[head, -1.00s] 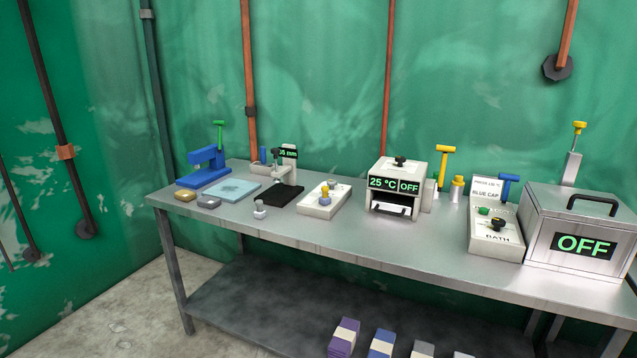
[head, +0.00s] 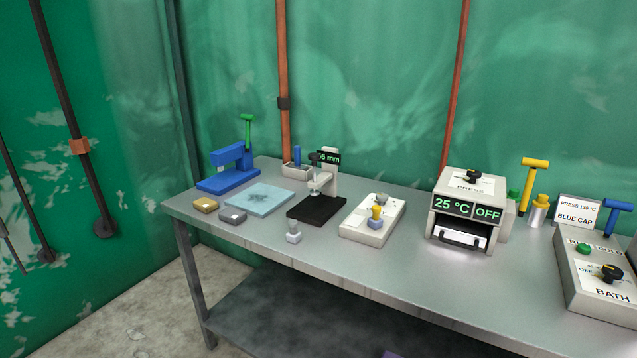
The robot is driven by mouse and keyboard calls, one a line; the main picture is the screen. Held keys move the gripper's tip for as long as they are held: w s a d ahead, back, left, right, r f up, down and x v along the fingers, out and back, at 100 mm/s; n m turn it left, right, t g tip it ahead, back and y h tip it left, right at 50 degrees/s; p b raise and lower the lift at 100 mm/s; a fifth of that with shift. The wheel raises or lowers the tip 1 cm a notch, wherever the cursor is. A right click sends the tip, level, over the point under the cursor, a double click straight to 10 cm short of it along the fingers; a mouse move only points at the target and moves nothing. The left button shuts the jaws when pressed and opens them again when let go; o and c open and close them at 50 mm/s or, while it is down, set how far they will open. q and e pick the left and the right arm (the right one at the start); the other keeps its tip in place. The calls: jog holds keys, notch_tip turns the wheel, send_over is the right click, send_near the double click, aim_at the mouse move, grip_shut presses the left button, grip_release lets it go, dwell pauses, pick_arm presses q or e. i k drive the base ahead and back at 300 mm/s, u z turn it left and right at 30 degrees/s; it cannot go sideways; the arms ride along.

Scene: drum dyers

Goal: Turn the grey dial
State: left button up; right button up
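A white box (head: 356,232) stands on the middle of the metal bench. A small grey dial (head: 382,199) shows on the back part of its top, partly hidden by a yellow-topped knob (head: 376,213) in front of it. The dial's markings are too small to read. Neither of my grippers is in view.
Left of the box are a black pad (head: 317,210) under a gauge stand, a small grey-white stamp (head: 293,233), a light blue sheet (head: 260,198) and a blue press (head: 229,172). Right are a press (head: 461,233) reading 25 °C OFF and a BATH box (head: 592,293). The bench front (head: 400,288) is clear.

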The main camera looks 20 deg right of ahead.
aim_at(381, 197)
jog(key=i, duration=1.15)
jog(key=z, duration=0.5)
